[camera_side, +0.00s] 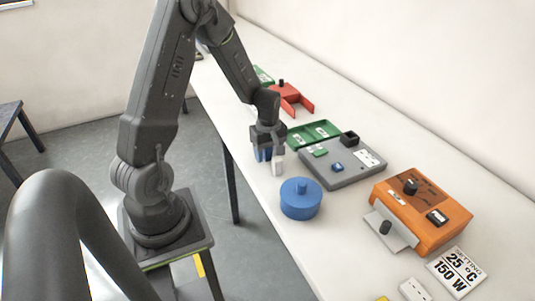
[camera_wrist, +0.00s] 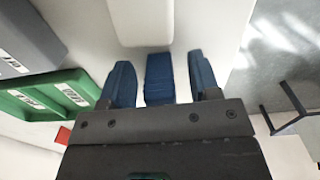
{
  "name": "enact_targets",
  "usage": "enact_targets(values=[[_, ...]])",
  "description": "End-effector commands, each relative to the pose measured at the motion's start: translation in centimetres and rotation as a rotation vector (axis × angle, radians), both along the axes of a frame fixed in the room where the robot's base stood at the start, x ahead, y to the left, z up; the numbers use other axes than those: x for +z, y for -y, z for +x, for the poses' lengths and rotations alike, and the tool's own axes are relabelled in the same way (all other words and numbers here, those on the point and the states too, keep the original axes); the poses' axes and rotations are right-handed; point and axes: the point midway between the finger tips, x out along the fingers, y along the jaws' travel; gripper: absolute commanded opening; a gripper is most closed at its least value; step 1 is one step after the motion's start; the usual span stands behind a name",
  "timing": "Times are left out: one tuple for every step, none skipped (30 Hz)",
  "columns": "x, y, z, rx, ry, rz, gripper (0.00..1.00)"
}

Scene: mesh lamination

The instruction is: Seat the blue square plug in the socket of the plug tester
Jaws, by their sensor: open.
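A blue square block (camera_wrist: 160,80), which looks like the plug, shows between the two blue fingers of my gripper (camera_wrist: 160,62) in the wrist view. The fingers are open, with a gap on each side of the block. A white block (camera_wrist: 141,20) lies just beyond it. In the side view my gripper (camera_side: 264,154) is low over the table, left of the grey plug tester (camera_side: 348,180); the white block (camera_side: 278,163) is at its right. The tester carries a small blue square (camera_side: 338,167), a green piece and white labels. I cannot tell which part is the socket.
A blue round container (camera_side: 301,200) stands in front of the tester. An orange device (camera_side: 425,210) is at the right. A green tray (camera_side: 314,134) and a red forked piece (camera_side: 289,98) lie behind. A black cube (camera_side: 349,138) stands at the tester's rear.

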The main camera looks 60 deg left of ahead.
Motion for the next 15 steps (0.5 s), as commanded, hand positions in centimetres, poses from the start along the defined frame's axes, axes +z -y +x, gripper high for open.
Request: enact_targets(values=[[-0.15, 0.02, -0.02, 0.000, -0.001, -0.001, 0.56], [-0.16, 0.01, -0.01, 0.000, 0.000, 0.000, 0.56], [-0.15, 0.01, -0.01, 0.000, 0.000, 0.000, 0.56], [-0.13, 0.01, 0.00, 0.000, 0.000, 0.000, 0.56], [-0.13, 0.01, 0.00, 0.000, 0.000, 0.000, 0.56], [-0.12, 0.01, 0.00, 0.000, 0.000, 0.000, 0.56], [-0.11, 0.01, 0.00, 0.000, 0.000, 0.000, 0.54], [-0.11, 0.01, 0.00, 0.000, 0.000, 0.000, 0.52], [-0.10, 0.00, 0.00, 0.000, 0.000, 0.000, 0.48], [-0.10, 0.00, 0.00, 0.000, 0.000, 0.000, 0.45], [-0.09, 0.00, 0.01, 0.000, 0.000, 0.000, 0.42], [-0.09, 0.00, 0.01, 0.000, 0.000, 0.000, 0.38], [-0.09, 0.00, 0.01, 0.000, 0.000, 0.000, 0.35], [-0.09, 0.00, 0.01, 0.000, 0.000, 0.000, 0.32], [-0.08, 0.00, 0.01, 0.000, 0.000, 0.000, 0.29]])
